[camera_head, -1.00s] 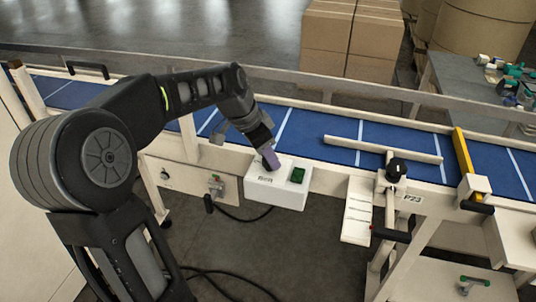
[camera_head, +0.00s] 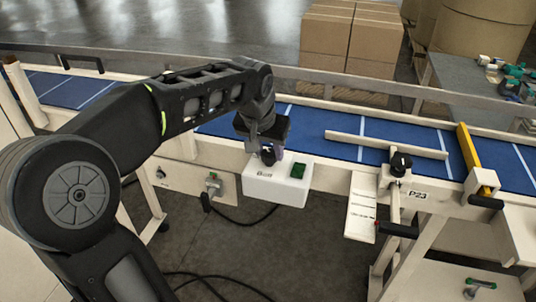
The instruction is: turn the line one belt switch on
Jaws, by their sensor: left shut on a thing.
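The white switch box (camera_head: 287,190) hangs on the near side of the blue conveyor belt, with a small label on its front and a green rocker (camera_head: 298,171) at its right end. A dark rotary knob (camera_head: 267,158) sits at the left end of its top. My left gripper (camera_head: 265,153) points down over that end and is shut on the knob, with its fingers hiding part of it. I cannot read the knob's angle. My right gripper is not in view.
The blue belt (camera_head: 390,141) runs across behind the box between pale rails. To the right stand a second black knob (camera_head: 400,162), a P23 plate (camera_head: 417,195) and a yellow bar (camera_head: 467,150). Cardboard boxes (camera_head: 352,40) stand behind. A black cable hangs below the frame.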

